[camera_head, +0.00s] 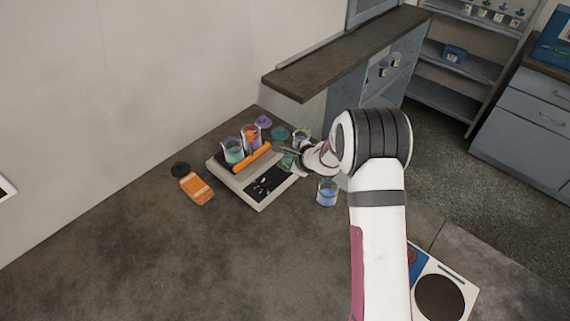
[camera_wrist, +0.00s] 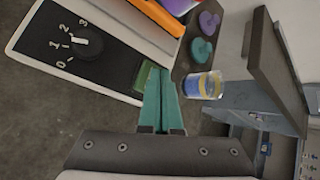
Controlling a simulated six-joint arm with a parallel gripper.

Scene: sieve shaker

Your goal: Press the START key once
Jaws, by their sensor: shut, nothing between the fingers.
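The shaker (camera_head: 233,185) is a pale, low device on the bench with an orange bar and a black panel. In the wrist view, its panel holds a dial (camera_wrist: 82,42) marked 0 to 3, with a pale pointer. A green patch (camera_wrist: 146,76) at the panel's end, beside my fingers, may be the START key; I can read no label on it. My gripper (camera_wrist: 160,72) is shut and empty, its teal fingers together. Its tips overlap the shaker's right end in the wrist view; I cannot tell if they touch. The arm reaches in from the right in the head view.
Beakers with coloured contents stand behind the orange bar. An orange item (camera_head: 196,188) lies left. The front bench is clear.

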